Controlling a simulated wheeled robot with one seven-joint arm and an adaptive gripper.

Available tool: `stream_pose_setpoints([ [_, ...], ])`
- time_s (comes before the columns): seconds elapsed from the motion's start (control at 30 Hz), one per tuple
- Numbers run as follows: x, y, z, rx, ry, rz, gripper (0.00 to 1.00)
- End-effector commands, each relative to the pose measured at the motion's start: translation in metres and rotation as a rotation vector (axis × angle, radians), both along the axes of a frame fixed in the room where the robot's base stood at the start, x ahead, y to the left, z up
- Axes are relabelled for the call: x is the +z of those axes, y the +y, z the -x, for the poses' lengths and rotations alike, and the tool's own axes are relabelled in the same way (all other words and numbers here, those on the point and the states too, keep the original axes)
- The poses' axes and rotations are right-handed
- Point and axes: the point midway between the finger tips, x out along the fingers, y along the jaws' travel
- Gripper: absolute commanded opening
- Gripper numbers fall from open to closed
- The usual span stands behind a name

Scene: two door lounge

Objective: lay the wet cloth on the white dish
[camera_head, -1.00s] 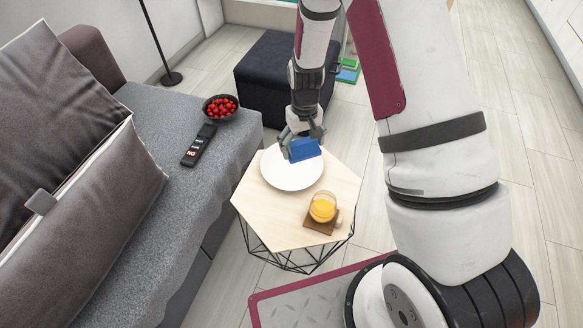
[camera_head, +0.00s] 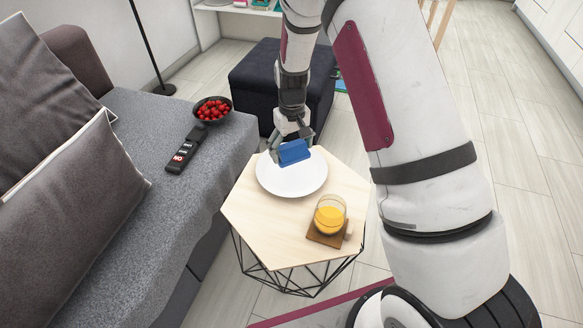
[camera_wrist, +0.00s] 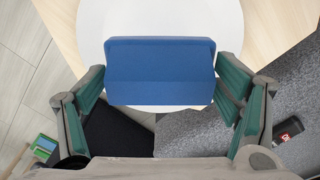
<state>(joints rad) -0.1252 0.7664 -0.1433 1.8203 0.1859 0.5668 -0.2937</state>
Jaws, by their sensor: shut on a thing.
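The wet cloth (camera_head: 293,152) is a folded blue piece held in my gripper (camera_head: 291,143). In the wrist view the blue cloth (camera_wrist: 160,72) spans the space between the two green-padded fingers of my gripper (camera_wrist: 161,88). The white dish (camera_head: 291,182) lies on the small wooden table, directly below or just behind the cloth. In the wrist view the dish (camera_wrist: 160,18) shows past the cloth's upper edge and sides. I cannot tell whether the cloth touches the dish.
A glass of orange drink (camera_head: 330,214) stands on a brown coaster (camera_head: 324,238) near the dish. The wooden table (camera_head: 262,220) stands beside the grey sofa (camera_head: 130,200). On the sofa are a bowl of red fruit (camera_head: 213,110) and a black remote (camera_head: 187,149). A dark ottoman (camera_head: 262,80) is behind.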

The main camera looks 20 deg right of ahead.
Motion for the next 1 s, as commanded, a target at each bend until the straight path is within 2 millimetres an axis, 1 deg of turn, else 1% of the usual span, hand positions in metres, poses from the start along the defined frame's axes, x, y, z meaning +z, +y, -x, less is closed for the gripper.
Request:
stream_pose_setpoints([
  [0.03,-0.013,0.000,0.000,0.000,0.002,0.000,0.61],
  [0.1,-0.025,0.000,0.001,-0.001,0.003,0.000,0.61],
  [0.27,-0.039,0.000,0.000,-0.001,0.000,0.000,0.61],
  [0.5,-0.069,0.000,0.000,-0.001,0.001,0.000,0.61],
  [0.77,-0.070,0.000,0.000,-0.001,-0.001,0.000,0.61],
  [0.9,-0.073,0.000,0.000,-0.001,-0.001,0.000,0.61],
  [0.93,-0.074,0.000,0.000,-0.001,-0.001,0.000,0.85],
  [1.0,-0.073,0.000,0.000,-0.001,-0.001,0.000,1.00],
])
